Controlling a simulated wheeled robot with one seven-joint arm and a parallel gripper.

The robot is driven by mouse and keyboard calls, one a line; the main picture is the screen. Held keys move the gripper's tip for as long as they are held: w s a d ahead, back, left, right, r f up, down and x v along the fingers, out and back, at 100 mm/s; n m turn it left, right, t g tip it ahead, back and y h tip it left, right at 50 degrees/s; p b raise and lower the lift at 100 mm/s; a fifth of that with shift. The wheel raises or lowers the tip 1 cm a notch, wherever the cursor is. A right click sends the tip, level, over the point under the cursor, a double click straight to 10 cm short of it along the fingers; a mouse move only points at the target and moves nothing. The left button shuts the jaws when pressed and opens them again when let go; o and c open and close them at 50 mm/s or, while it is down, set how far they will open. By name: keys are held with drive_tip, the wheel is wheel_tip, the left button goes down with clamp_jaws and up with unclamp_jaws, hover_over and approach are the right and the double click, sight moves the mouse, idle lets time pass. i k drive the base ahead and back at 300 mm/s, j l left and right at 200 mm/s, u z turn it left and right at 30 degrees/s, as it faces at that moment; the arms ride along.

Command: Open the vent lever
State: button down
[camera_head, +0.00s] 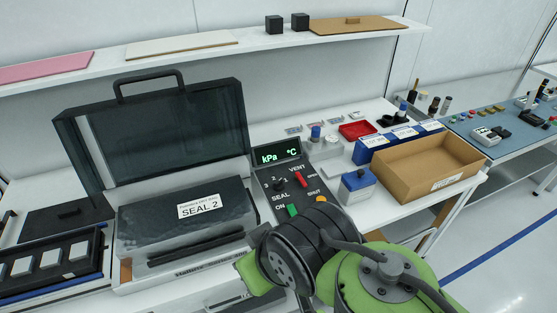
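The vent lever (300,180) is a small red handle on a dark control panel (264,207), just below the printed word VENT. It lies slanted, running from upper left to lower right; I cannot tell its position label. Above it a display (279,155) shows kPa and °C in green. My green and black arm covers the lower right of the panel, below the lever. My gripper's fingers do not show; the arm hides that area. Nothing visible touches the lever.
Left of the panel stands a test handler marked SEAL 2 (190,222) with its dark clear lid (160,135) raised. A dark knob (280,187) and a green switch (293,210) sit near the lever. A blue-white box (357,188) and a cardboard tray (413,170) stand right.

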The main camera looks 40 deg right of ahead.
sight(298, 176)
drive_tip(key=z, duration=1.55)
